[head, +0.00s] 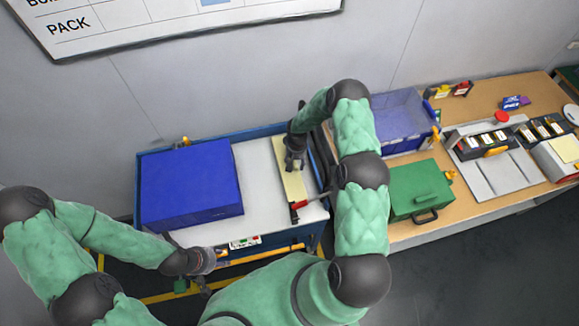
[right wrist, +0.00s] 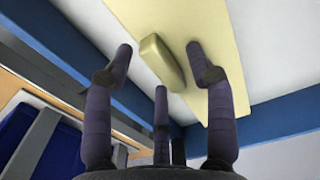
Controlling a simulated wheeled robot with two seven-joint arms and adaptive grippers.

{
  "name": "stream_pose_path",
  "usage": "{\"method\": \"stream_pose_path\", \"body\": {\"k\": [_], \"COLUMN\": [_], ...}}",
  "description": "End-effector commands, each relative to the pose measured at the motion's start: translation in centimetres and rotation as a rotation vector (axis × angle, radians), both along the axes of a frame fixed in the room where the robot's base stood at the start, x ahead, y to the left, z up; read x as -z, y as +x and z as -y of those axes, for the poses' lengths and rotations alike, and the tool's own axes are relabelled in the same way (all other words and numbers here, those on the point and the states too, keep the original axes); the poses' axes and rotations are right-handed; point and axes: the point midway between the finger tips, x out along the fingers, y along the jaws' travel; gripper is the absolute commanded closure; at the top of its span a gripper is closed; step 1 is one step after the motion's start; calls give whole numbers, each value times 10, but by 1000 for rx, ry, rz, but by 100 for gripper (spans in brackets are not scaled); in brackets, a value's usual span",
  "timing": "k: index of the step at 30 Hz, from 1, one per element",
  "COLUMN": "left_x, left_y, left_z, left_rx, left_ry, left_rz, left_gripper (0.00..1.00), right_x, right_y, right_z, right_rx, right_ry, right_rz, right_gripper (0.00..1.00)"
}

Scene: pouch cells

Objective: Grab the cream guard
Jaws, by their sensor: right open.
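The cream guard (head: 296,188) is a flat, pale cream plate lying on the white top of the blue-framed cart, near its right side. In the right wrist view the plate (right wrist: 228,60) fills the upper middle, with a raised cream block-like handle (right wrist: 162,62) on it. My right gripper (head: 294,164) is over the guard's upper part in the head view. In the right wrist view its fingers (right wrist: 160,52) are open, one on each side of the handle, with no clear contact. My left gripper (head: 203,286) is by the cart's front edge; its fingers are too small to read.
A large blue box (head: 190,185) covers the cart's left part. A red-handled tool (head: 301,205) lies beside the guard's near end. On the wooden bench to the right are a green case (head: 420,190) and a blue-violet bin (head: 401,118). White cart top shows between box and guard.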

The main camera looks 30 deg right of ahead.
Motion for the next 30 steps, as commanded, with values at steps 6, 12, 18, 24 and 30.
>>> {"method": "stream_pose_path", "body": {"k": [6,12,18,24,30], "left_x": [0,0,0,1,2], "left_y": [0,0,0,0,0], "left_z": [0,0,0,0,0], "left_rx": [0,0,0,0,0], "left_ry": [0,0,0,0,0], "left_rz": [0,0,0,0,0], "left_gripper": [60,60,60,60,60], "right_x": [0,0,-1,-11,-35], "right_y": [0,0,0,1,1], "right_z": [0,0,0,0,1], "right_rx": [0,0,0,0,1], "right_ry": [0,0,0,-1,-2], "right_rz": [-1,-1,0,1,3], "right_gripper": [87,100,100,100,100]}}
